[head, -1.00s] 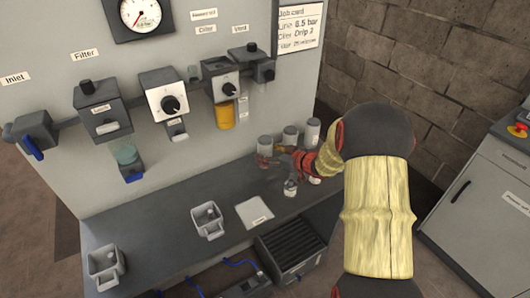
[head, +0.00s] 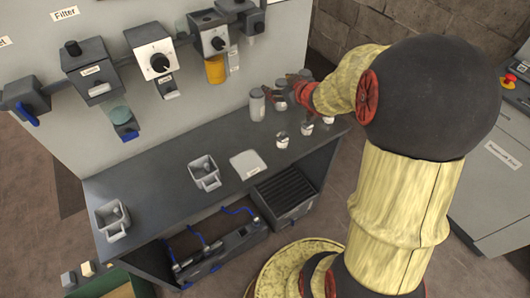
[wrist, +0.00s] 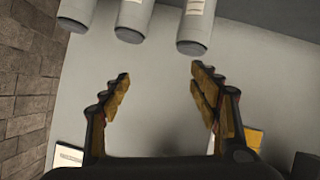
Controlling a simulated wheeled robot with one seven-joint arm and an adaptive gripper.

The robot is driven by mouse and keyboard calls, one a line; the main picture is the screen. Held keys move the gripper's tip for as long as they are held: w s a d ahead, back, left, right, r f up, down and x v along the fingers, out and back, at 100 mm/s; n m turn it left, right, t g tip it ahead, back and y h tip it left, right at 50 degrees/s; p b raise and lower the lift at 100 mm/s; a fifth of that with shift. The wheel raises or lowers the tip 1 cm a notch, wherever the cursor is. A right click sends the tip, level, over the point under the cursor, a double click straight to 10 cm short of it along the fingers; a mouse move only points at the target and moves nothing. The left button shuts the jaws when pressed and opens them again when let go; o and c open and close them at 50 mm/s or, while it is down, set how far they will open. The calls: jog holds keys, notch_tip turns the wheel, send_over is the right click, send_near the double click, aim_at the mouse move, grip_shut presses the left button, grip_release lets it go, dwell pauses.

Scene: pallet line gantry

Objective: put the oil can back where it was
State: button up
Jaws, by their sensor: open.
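Three tall grey cylindrical cans stand at the back right of the bench: a left one (head: 257,105), a middle one partly hidden by my gripper, and a right one (head: 307,74). Several smaller pale cans stand in front of them, including one at the left (head: 282,141). I cannot tell which is the oil can, as the labels are unreadable. My gripper (head: 286,87) is at the tall cans. In the wrist view my gripper (wrist: 160,75) is open with nothing between its fingers. The labelled cylinders, one near the right finger (wrist: 195,30), lie beyond the fingertips.
The panel behind carries a lubricator, knobs and a yellow bowl (head: 214,70). A grey cabinet (head: 490,190) stands at right.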

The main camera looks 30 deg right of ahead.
jog(key=s+a+r+m+g+h, duration=0.1)
jog(key=s+a+r+m+h, duration=0.1)
jog(key=s+a+r, duration=0.35)
jog(key=s+a+r+g+y, duration=0.1)
jog(key=s+a+g, duration=0.2)
jog(key=s+a, duration=0.6)
jog(key=s+a+r+g+y, duration=0.1)
jog(key=s+a+g+y, duration=0.1)
jog(key=s+a, duration=0.7)
jog(key=s, duration=0.6)
jog(key=shift+r+g, duration=0.2)
jog(key=shift+g, duration=0.2)
jog(key=shift+r, duration=0.1)
jog(key=shift+c, duration=0.5)
